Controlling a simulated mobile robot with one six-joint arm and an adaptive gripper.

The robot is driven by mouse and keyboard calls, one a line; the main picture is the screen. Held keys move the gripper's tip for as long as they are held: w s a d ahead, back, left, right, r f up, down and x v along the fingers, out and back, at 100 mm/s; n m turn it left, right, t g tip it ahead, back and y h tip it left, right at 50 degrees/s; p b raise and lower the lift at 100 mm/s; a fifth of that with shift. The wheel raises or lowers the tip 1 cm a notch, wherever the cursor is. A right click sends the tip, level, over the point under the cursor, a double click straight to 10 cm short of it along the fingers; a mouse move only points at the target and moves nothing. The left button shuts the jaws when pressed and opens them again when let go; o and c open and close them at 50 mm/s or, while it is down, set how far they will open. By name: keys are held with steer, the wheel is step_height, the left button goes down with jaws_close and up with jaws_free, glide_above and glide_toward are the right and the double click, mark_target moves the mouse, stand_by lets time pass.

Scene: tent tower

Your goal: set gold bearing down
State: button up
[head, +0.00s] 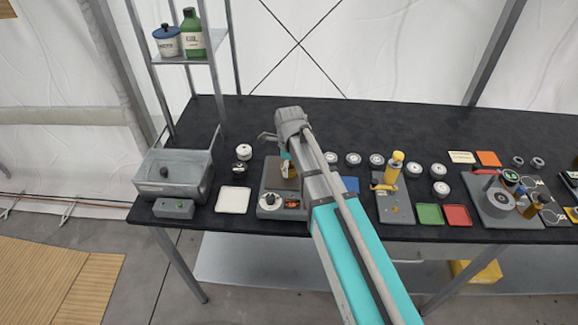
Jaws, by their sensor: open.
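My gripper (276,146) is over the left half of the black table, above a grey device (270,205) with a round dial at its front. One finger sticks out to the left and another part points down, with the jaws apart. A small gold-brown patch (288,169) shows just under the gripper, partly covered by it. I cannot tell whether this is the gold bearing, or whether it touches the fingers. My arm hides part of the table behind it.
Left of the device are a white pad (233,200), two small round parts and a grey basin (174,174). Right of my arm are several bearings (353,160), a yellow-topped press (395,165), green (429,214) and red (457,216) pads. The table's back is clear.

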step_height(320, 180, up, 12)
steer(key=p, duration=1.1)
steer(key=shift+p, duration=0.3)
steer(key=shift+d, duration=0.1)
stand_by(0.6)
steer(key=s+d+n, duration=0.6)
steer(key=d+n, duration=0.3)
steer(key=n, duration=0.1)
steer(key=s+d+n, duration=0.7)
steer(key=d+n, duration=0.3)
steer(key=n, duration=0.1)
steer(key=shift+s, duration=0.25)
stand_by(1.6)
